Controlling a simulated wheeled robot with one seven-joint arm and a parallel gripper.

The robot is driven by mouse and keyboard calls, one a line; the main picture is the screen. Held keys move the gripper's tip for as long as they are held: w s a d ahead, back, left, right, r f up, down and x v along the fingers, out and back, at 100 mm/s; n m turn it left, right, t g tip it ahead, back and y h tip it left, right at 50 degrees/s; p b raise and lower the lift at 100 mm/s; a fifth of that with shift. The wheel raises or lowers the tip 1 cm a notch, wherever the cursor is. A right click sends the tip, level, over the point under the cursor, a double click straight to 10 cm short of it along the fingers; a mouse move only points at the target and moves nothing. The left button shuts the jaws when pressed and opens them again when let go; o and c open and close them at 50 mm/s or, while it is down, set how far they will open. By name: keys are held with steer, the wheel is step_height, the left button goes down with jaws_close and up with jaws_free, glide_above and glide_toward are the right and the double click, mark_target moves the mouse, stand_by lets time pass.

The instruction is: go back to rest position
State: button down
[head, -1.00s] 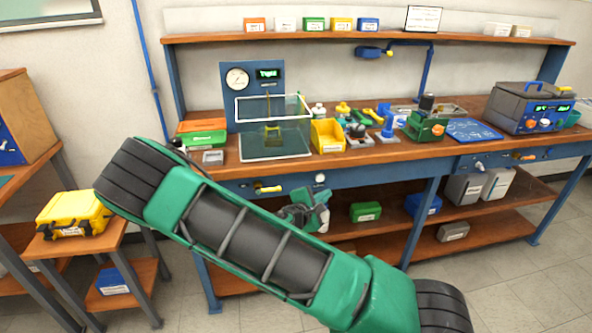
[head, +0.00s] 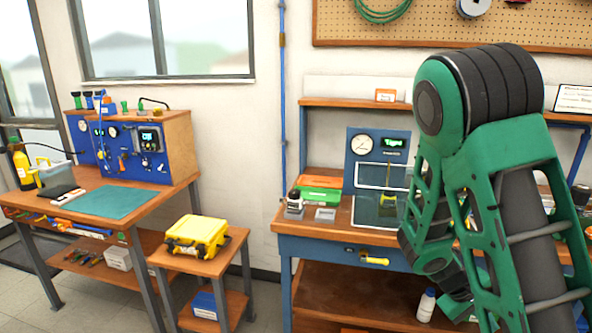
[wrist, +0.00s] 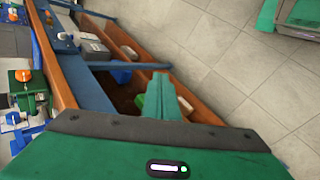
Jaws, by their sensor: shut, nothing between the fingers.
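My gripper (wrist: 161,82) shows in the wrist view, its green fingers pressed together with nothing between them. It points out over the open lower shelf (wrist: 115,85) of the blue-framed bench, with tiled floor to the right. In the head view my green and black arm rises large on the right and covers much of the main workbench (head: 318,250). The fingertips cannot be made out in that view.
A yellow case (head: 196,237) sits on a small side table. A left bench holds a blue panel (head: 135,150) and a green mat (head: 107,202). A gauge panel (head: 362,150) stands on the main bench. A white bottle (head: 426,305) is below, near my arm. Floor shows at lower left.

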steer(key=s+a+r+m+y, duration=0.3)
steer(key=s+a+r+y, duration=0.1)
steer(key=s+r, duration=0.3)
steer(key=s+a+r+m+t+y, duration=0.1)
steer(key=s+a+r+m+y, duration=0.3)
steer(key=s+r, duration=0.4)
steer(key=s+a, duration=0.1)
steer(key=s, duration=0.2)
steer(key=shift+s+y, duration=0.3)
steer(key=shift+r, duration=0.1)
steer(key=shift+w+f, duration=0.25)
steer(key=shift+w, duration=0.35)
